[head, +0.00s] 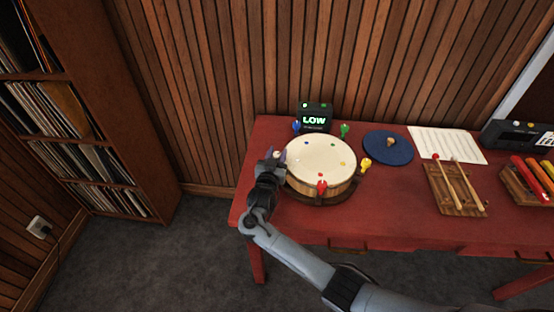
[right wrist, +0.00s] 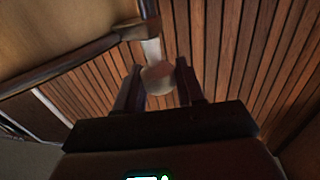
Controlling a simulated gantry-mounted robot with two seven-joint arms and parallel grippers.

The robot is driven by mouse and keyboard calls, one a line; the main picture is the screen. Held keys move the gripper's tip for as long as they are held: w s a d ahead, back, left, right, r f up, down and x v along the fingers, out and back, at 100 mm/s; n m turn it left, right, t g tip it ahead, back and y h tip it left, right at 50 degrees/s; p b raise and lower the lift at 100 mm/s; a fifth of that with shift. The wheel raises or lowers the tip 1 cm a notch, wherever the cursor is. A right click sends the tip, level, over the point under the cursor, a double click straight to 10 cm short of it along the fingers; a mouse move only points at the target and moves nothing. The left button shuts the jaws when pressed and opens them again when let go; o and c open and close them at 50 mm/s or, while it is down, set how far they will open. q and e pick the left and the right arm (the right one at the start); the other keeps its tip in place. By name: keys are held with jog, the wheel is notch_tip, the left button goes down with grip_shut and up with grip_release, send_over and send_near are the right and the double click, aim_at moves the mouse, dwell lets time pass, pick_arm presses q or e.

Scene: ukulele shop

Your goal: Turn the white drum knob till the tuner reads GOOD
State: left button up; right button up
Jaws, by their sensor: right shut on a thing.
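The drum (head: 322,160) stands on the red table, with a pale round head and coloured knobs around its rim. The white knob (head: 277,154) is at its left side, mostly hidden by my right gripper (head: 272,160). In the right wrist view the white knob (right wrist: 158,78) sits between the two fingers of my right gripper (right wrist: 160,86), which is shut on it. The tuner (head: 314,119) behind the drum reads LOW in green. Its lit screen also shows at the bottom of the right wrist view (right wrist: 147,178). My left gripper is not in view.
Blue (head: 296,126), green (head: 344,130), yellow (head: 366,165) and red (head: 322,187) knobs surround the drum. A blue round mat (head: 389,148), a white sheet (head: 447,144) and a wooden board with mallets (head: 455,189) lie to the right. A record shelf (head: 120,100) stands at left.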

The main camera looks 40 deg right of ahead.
jog(key=shift+f+m+g+h+b, duration=0.15)
jog(key=shift+m+g+h+b, duration=0.25)
jog(key=shift+m+g+b, duration=0.15)
pick_arm(q)
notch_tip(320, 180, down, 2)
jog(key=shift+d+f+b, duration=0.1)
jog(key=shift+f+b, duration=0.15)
jog(key=shift+b, duration=0.1)
pick_arm(e)
jog(key=shift+g, duration=0.35)
jog(key=shift+m+h, duration=0.25)
jog(key=shift+h, duration=0.05)
jog(key=shift+r, duration=0.2)
jog(key=o, duration=0.9)
jog(key=shift+a, duration=0.1)
pick_arm(q)
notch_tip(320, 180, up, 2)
jog(key=shift+p, duration=1)
pick_arm(e)
jog(key=v, duration=1)
jog(key=shift+s+a, duration=0.2)
jog(key=shift+a, duration=0.05)
